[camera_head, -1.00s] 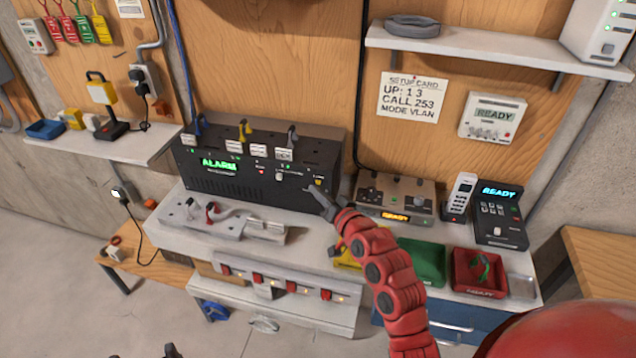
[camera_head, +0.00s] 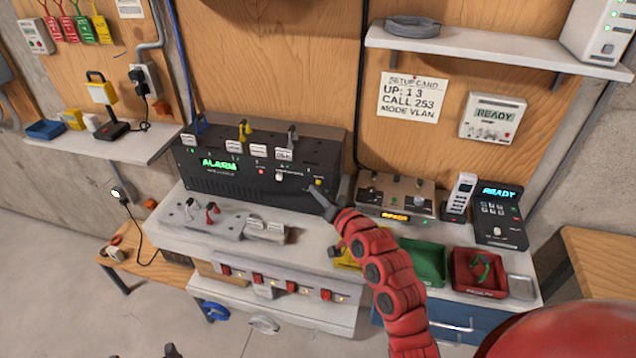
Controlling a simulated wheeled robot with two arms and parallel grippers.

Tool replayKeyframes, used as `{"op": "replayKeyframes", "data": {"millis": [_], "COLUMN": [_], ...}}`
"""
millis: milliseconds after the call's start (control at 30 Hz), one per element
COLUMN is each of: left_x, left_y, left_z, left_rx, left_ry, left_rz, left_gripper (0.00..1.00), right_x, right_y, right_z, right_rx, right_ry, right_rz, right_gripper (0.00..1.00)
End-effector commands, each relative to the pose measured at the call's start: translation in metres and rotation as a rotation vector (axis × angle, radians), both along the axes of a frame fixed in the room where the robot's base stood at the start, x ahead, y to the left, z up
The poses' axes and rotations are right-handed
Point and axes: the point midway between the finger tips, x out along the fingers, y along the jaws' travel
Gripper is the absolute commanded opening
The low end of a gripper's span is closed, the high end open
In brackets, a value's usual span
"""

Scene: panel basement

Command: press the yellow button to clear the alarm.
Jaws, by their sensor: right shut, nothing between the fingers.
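The black alarm unit (camera_head: 235,185) stands against the wooden back panel, and its green display (camera_head: 219,165) reads ALARM. The small yellow button (camera_head: 318,182) is at the right end of its front face. My right gripper (camera_head: 314,193) is shut and empty, its tip just below and slightly left of the button. The button shows above the tip, and they look apart, though the depth is hard to judge. Two dark tips at the bottom edge (camera_head: 172,350) look like part of my left gripper; its jaws cannot be made out.
A small red light (camera_head: 261,171) and a white switch (camera_head: 279,176) sit left of the button. A grey console (camera_head: 395,195) stands to the right. A low switch plate (camera_head: 235,222), a green tray (camera_head: 422,262) and a red tray (camera_head: 480,272) occupy the bench.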

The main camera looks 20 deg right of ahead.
Motion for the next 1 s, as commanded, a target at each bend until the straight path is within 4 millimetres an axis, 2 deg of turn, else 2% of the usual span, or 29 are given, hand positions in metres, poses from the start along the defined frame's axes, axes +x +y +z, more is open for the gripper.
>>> {"op": "replayKeyframes", "data": {"millis": [367,667,1000], "left_x": [0.000,0.000,0.000], "left_y": [0.000,0.000,0.000], "left_z": [-0.001,-0.011,-0.010], "left_rx": [0.000,0.000,0.000], "left_ry": [0.000,0.000,0.000], "left_rz": [0.000,0.000,0.000], "left_gripper": [0.81,0.81,0.81], "right_x": [0.000,0.006,0.007], "right_y": [0.000,-0.005,-0.005], "right_z": [0.000,-0.002,0.000], "right_rx": [0.000,0.001,0.000], "right_ry": [0.000,0.002,0.001], "right_rz": [0.000,0.000,0.001], "right_gripper": [0.00,0.00,0.00]}}
